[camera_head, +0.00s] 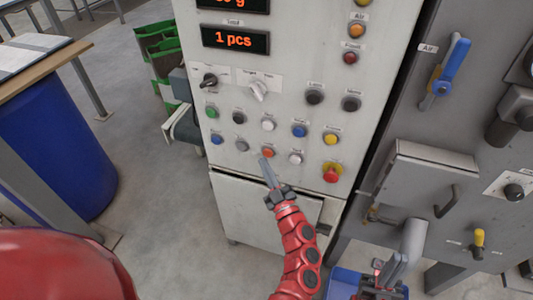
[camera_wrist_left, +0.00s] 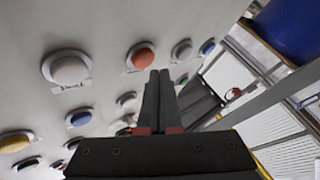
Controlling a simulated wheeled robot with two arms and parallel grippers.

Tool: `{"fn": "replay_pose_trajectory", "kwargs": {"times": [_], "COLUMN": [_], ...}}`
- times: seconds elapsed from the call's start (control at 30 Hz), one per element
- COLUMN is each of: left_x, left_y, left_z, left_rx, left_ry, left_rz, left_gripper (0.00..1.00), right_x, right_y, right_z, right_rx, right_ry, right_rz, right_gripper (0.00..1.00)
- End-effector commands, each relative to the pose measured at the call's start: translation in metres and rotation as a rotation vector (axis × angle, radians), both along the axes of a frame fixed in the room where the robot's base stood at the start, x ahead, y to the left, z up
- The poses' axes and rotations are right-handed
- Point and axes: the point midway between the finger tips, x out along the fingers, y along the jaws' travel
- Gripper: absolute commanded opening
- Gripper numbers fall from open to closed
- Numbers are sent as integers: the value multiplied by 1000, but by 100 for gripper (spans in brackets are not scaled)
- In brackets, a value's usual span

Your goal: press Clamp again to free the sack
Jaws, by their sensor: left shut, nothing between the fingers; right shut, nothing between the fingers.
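My left gripper (camera_head: 265,165) is shut and empty. Its fingertips are just below the orange-red button (camera_head: 268,152) of the lower row. In the left wrist view the fingertips (camera_wrist_left: 159,75) appear beside the orange-red button (camera_wrist_left: 143,57); I cannot tell whether they touch it. A white button (camera_head: 295,158) is to its right and a dark one (camera_head: 242,145) to its left. My right gripper (camera_head: 410,245) is shut and empty at lower right. I see no sack.
A red emergency stop (camera_head: 331,173) on yellow sits at the row's right end. A grey machine with a blue-handled Air valve (camera_head: 447,65) stands right. A blue drum (camera_head: 55,140) is under the table at left.

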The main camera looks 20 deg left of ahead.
Motion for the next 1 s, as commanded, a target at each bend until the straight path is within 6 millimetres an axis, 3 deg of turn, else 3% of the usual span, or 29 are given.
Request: {"fn": "replay_pose_trajectory", "kwargs": {"times": [0.27,0.8,1.0], "left_x": [-3,-57,-60], "left_y": [-1,1,1], "left_z": [0,0,-1], "left_rx": [-1,-1,-1], "left_ry": [2,3,1], "left_rz": [-1,-2,-2], "left_gripper": [0,0,0], "right_x": [0,0,0], "right_y": [0,0,0], "right_z": [1,21,21], "right_rx": [0,0,0], "right_ry": [0,0,0], "right_rz": [0,0,0], "right_gripper": [0,0,0]}}
